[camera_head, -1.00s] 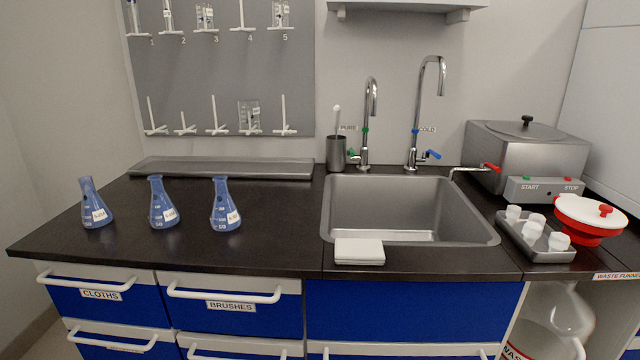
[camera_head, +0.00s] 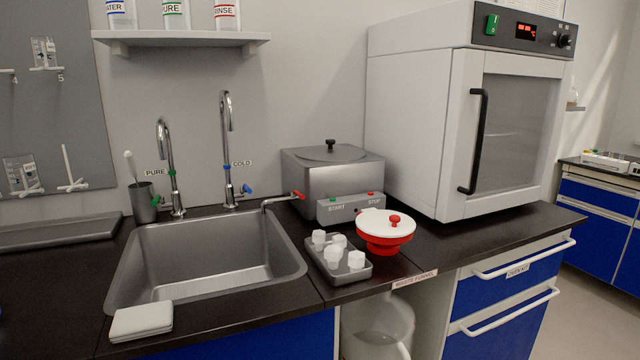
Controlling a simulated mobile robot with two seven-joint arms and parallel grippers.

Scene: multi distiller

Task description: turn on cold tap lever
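The cold tap (camera_head: 228,150) is a tall chrome gooseneck behind the sink, right of the pure tap, with a COLD label (camera_head: 241,163) beside it. Its blue lever (camera_head: 246,189) sticks out to the right near the tap's base. No water stream is visible under its spout. The pure tap (camera_head: 170,168) stands to its left, with a green collar and a green lever. The steel sink (camera_head: 292,262) lies in front of both taps and looks empty. Neither of my grippers is in view.
A steel bath with a lid (camera_head: 335,165) and a red-handled drain tap (camera_head: 299,195) stands right of the cold tap. A tray of white caps (camera_head: 318,262), a red and white funnel (camera_head: 386,231) and a large oven (camera_head: 425,130) are further right. A white pad (camera_head: 141,321) lies at the sink's front.

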